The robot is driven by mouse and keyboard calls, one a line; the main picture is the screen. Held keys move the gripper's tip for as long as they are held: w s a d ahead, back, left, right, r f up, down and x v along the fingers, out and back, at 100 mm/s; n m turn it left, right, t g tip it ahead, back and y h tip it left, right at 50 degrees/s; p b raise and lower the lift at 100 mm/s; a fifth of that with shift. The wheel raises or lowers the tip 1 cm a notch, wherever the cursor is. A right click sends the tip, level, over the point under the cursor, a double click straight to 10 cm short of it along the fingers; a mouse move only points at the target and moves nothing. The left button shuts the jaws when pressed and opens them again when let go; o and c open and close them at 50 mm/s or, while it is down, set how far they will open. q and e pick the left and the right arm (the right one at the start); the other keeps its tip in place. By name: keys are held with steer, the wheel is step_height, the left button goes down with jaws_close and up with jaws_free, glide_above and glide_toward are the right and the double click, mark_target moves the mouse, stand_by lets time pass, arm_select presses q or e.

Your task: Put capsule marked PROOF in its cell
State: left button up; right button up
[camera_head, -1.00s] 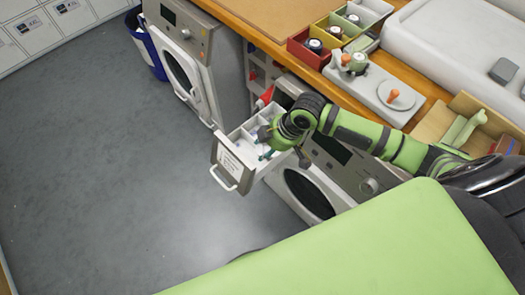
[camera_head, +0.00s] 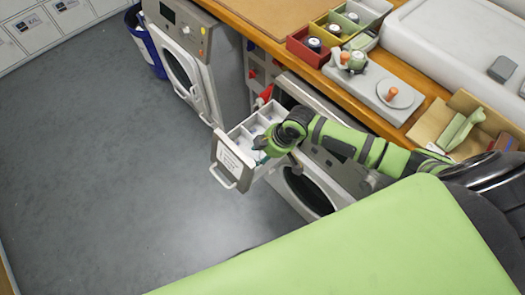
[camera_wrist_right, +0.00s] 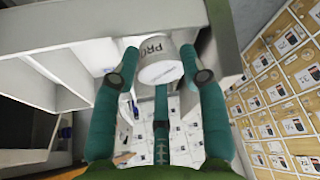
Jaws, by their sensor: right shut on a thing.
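The capsule (camera_wrist_right: 157,45) is a pale cylinder with dark letters beginning "PRO" in the right wrist view; the rest of the word is hidden. My right gripper (camera_wrist_right: 162,78) is shut on it, with teal fingers on both sides. In the head view my right gripper (camera_head: 264,147) is at the open drawer (camera_head: 221,153), over its right part, and hides the capsule. The drawer has white dividers forming several cells and a label on its front. White divider walls (camera_wrist_right: 70,72) show left of the capsule in the wrist view. I cannot tell which cell lies below it. My left gripper is not in view.
The drawer sticks out above a front-loading machine (camera_head: 305,192), below the wooden counter (camera_head: 270,38). Coloured bins (camera_head: 308,47) and a grey tray with orange-knobbed parts (camera_head: 375,88) stand on the counter. The grey floor (camera_head: 105,170) left of the drawer is clear.

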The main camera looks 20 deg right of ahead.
steer(key=shift+f, duration=0.25)
steer(key=o, duration=1)
steer(key=shift+o, duration=0.2)
steer(key=shift+r, duration=0.1)
steer(key=shift+r, duration=0.4)
steer(key=v, duration=1.2)
steer(key=shift+r, duration=0.2)
